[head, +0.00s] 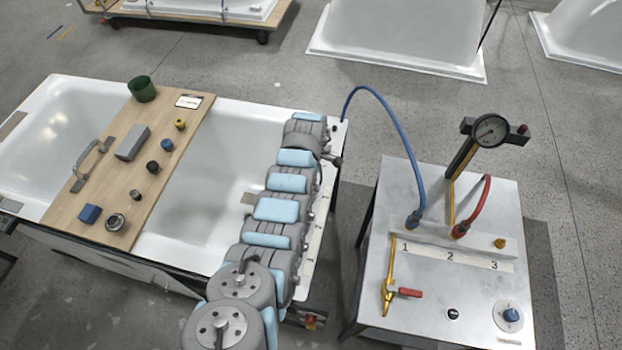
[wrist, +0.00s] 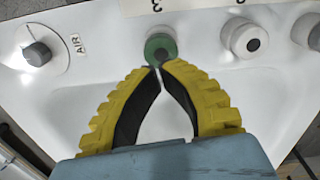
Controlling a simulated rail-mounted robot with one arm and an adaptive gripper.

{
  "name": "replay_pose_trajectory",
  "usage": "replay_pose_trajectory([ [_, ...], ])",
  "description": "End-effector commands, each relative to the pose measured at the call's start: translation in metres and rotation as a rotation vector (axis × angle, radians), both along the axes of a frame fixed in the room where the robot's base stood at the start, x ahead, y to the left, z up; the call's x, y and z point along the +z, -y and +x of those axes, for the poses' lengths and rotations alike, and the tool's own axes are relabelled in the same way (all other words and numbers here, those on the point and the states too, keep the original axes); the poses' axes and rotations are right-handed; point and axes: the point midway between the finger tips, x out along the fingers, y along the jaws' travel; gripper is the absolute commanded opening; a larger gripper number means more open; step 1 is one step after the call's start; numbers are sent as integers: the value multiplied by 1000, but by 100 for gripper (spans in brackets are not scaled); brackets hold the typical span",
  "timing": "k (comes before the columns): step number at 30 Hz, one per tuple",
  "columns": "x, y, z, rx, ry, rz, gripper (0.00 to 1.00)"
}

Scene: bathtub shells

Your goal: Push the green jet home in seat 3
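The green jet (wrist: 160,49) shows in the wrist view, a round green ring with a grey centre, on the white tub (wrist: 100,35) right by a label reading 3. How deep it sits I cannot tell. My gripper (wrist: 158,68) has two yellow ribbed fingers with black inner faces. Their tips meet, with a bowed empty gap behind them. The tips are at the jet's near edge, overlapping it in the picture; I cannot tell whether they touch. In the head view my arm hides this spot, and neither the gripper nor the green jet shows.
A white round jet (wrist: 243,38) is right of the green one; an AIR knob (wrist: 38,53) is left. A wooden board (head: 120,215) with loose parts spans the tub.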

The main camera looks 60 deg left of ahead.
Motion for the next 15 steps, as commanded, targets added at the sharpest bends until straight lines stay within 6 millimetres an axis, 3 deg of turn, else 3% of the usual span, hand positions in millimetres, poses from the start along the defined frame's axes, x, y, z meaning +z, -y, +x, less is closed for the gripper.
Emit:
replay_pose_trajectory([
  [15,48,1,-1,1,-1,1,0],
])
